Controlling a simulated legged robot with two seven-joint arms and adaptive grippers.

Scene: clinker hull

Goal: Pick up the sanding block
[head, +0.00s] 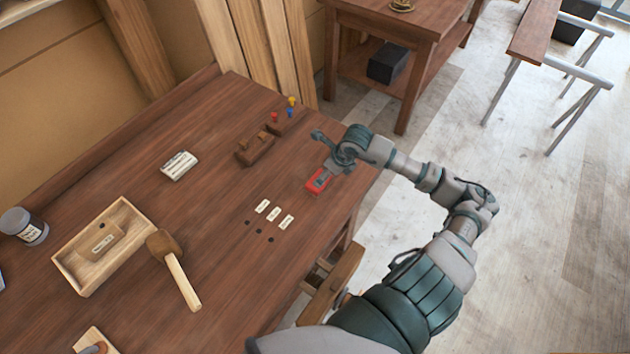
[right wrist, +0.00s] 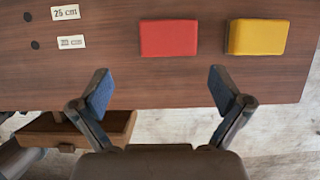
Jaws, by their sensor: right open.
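A red block (right wrist: 169,38) and a yellow block (right wrist: 257,37) lie side by side near the workbench edge in the right wrist view; I cannot tell which is the sanding block. The red block also shows in the head view (head: 314,184), partly covered by my right gripper; the yellow one is hidden there. My right gripper (right wrist: 160,90) is open and empty, its fingers apart and short of both blocks in the wrist view. In the head view my right gripper (head: 322,158) is over the bench's right side. My left gripper is not in view.
The workbench (head: 210,215) holds white labels (head: 274,214) beside dark holes, a wooden plane (head: 255,149), coloured pegs (head: 284,112), a white bundle (head: 179,166), a mallet (head: 181,280), a wooden tray (head: 72,268) and a jar (head: 23,226). An open drawer (head: 338,280) juts from its front.

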